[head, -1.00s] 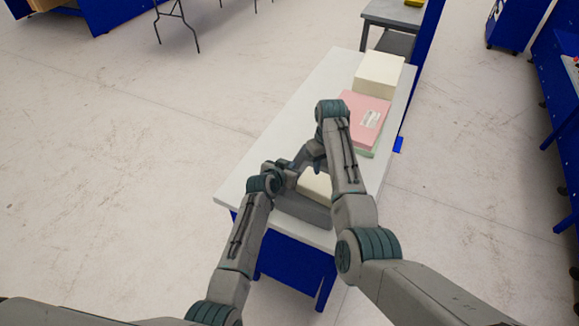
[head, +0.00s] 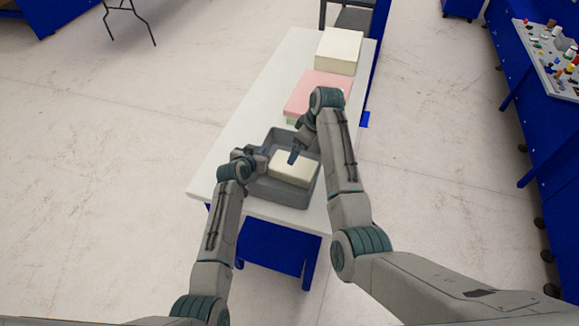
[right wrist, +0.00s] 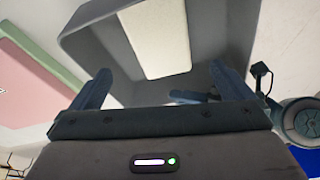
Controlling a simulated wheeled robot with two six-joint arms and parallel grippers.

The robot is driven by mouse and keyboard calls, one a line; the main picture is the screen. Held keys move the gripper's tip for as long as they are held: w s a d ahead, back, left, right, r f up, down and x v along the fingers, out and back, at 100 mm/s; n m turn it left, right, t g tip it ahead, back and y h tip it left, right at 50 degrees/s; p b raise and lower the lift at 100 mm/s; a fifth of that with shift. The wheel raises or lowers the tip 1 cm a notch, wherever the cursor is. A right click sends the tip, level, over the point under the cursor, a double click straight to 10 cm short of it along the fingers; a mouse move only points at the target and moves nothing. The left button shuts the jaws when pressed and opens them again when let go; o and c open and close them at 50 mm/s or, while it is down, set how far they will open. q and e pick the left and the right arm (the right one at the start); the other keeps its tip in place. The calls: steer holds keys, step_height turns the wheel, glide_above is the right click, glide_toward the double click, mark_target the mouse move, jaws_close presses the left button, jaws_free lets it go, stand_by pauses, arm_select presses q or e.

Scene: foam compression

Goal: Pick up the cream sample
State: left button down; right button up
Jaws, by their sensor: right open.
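A cream sample block (head: 295,168) lies inside a grey open-topped bin (head: 278,193) near the front end of the white table. Another cream block (head: 340,50) stands at the far end. My right gripper (head: 299,147) is open above the bin, close to the block in it. In the right wrist view, its open jaws (right wrist: 163,88) are empty, with the cream block (right wrist: 158,38) and grey bin (right wrist: 205,70) beyond them. My left gripper (head: 260,158) is at the bin's left side. Whether its jaws are open or touch the bin I cannot tell.
A pink slab (head: 312,90) lies on a green slab (head: 290,121) behind the bin. The white table (head: 240,112) is bare along its left side. A blue bench with a grey top (head: 545,62) stands to the right, beyond open floor.

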steer(key=shift+s+d+n+t+y, duration=0.3)
steer(key=shift+d+n+y, duration=0.1)
steer(key=shift+n, duration=0.5)
glide_above(298, 166)
step_height(298, 166, down, 5)
steer(key=shift+r, duration=0.1)
steer(key=shift+x, duration=3)
steer(key=shift+d, duration=0.15)
steer(key=shift+c, duration=0.2)
steer(key=c, duration=0.8)
steer(key=shift+c, duration=0.2)
